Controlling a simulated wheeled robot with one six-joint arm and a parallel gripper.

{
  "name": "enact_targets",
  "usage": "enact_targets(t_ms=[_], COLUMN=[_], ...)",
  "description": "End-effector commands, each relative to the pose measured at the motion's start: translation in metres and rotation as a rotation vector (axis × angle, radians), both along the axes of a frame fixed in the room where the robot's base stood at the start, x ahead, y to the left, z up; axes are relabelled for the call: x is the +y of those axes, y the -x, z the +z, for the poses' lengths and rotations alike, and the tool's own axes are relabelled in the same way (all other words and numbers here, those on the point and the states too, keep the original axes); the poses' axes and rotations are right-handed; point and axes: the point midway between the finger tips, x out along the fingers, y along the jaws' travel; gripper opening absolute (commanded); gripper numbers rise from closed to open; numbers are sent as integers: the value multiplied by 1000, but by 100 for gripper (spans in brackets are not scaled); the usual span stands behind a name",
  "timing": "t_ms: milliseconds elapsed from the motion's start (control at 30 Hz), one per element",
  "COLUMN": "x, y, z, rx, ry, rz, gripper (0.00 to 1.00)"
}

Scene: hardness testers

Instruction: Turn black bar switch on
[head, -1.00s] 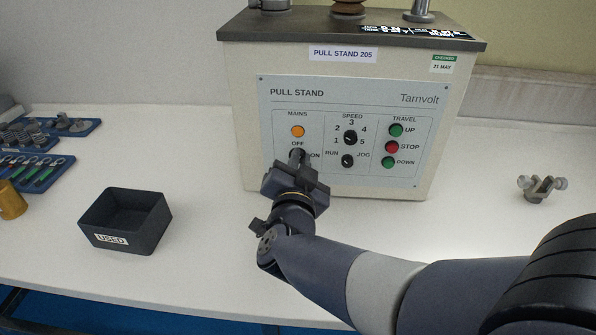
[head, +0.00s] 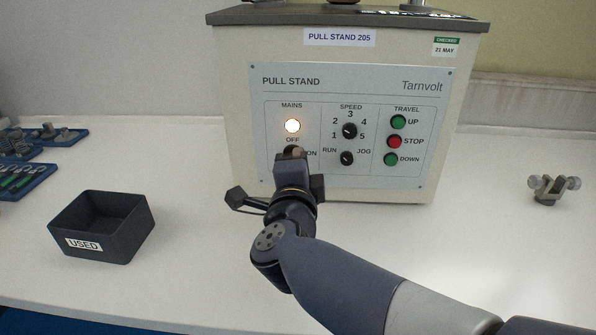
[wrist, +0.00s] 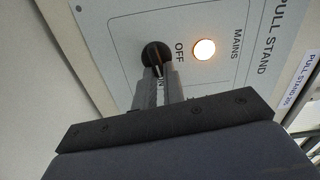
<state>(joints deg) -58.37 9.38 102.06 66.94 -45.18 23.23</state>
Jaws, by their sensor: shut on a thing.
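The black bar switch (wrist: 155,54) sits on the MAINS section of the pull stand panel, beside the OFF label. My gripper (wrist: 158,75) is shut on it in the wrist view, with a finger on each side of the bar. In the head view my gripper (head: 294,155) covers most of the switch, and part of the ON label shows to its right. The mains lamp (head: 292,126) above the switch glows bright white; it also glows in the wrist view (wrist: 203,49).
The panel (head: 432,115) also has a speed knob (head: 349,130), a RUN/JOG knob (head: 346,158) and green UP, red STOP and green DOWN buttons. A dark USED bin (head: 102,228) stands at left. A small metal clamp (head: 547,189) lies at right.

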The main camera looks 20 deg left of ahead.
Motion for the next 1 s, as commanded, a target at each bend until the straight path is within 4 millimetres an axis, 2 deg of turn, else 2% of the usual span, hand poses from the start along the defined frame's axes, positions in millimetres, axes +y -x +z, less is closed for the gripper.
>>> enact_targets(t_ms=[300,867,900,1000], x=[0,0,0,0], y=[0,0,0,0], z=[-4,-4,-4,-3], rx=[40,50,50,49], ry=[-119,-145,-145,-144], rz=[1,0,0,0], gripper=[0,0,12,21])
